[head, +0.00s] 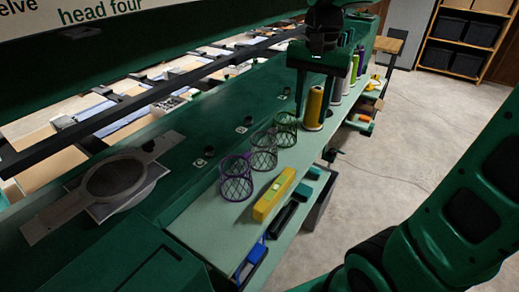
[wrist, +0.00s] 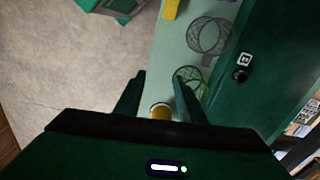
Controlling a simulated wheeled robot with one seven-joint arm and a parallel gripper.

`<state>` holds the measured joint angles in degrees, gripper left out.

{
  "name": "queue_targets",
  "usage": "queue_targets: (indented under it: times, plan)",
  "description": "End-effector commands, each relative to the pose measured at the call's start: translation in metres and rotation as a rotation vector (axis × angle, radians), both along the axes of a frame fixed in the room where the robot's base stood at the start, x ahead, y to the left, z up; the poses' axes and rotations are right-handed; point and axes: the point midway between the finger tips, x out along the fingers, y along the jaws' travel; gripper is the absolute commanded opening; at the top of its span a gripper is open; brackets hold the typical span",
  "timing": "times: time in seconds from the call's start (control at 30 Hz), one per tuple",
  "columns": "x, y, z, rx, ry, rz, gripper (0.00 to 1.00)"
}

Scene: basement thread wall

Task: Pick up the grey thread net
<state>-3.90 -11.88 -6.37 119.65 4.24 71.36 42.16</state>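The grey thread net (head: 263,155), an open wire-like cylinder, stands on the pale green shelf between a purple net (head: 235,187) and a green net (head: 286,130). It also shows in the wrist view (wrist: 208,36), beyond the fingertips to the upper right. My gripper (head: 311,118) points down beside the green net, over the yellow thread spool (head: 314,105). In the wrist view my gripper (wrist: 159,76) has its fingers apart, with nothing held. The yellow spool (wrist: 160,110) shows low between them, and the green net (wrist: 192,86) is by the right finger.
A yellow level (head: 274,194), a black tool (head: 281,219) and a blue item (head: 252,259) lie along the shelf's front. More thread spools (head: 340,82) stand behind my gripper. The green machine body (head: 215,125) runs along the back. The floor (head: 405,130) is mostly clear.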

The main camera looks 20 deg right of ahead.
Motion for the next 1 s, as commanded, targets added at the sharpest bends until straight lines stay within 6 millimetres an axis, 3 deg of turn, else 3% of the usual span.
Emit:
queue_targets:
  times: [0.03, 0.1, 0.27, 0.6, 0.87, 1.0]
  plan:
    - [0.017, 0.018, 0.008, 0.0, 0.0, -0.013, 0.36]
    - [0.033, 0.037, 0.017, 0.0, 0.0, -0.046, 0.36]
    - [0.05, 0.063, 0.025, 0.001, 0.001, -0.087, 0.36]
    - [0.051, 0.066, -0.018, 0.001, 0.003, -0.097, 0.36]
    - [0.051, 0.068, -0.036, 0.001, 0.002, -0.096, 0.36]
    - [0.049, 0.072, -0.055, 0.0, 0.004, -0.095, 0.36]
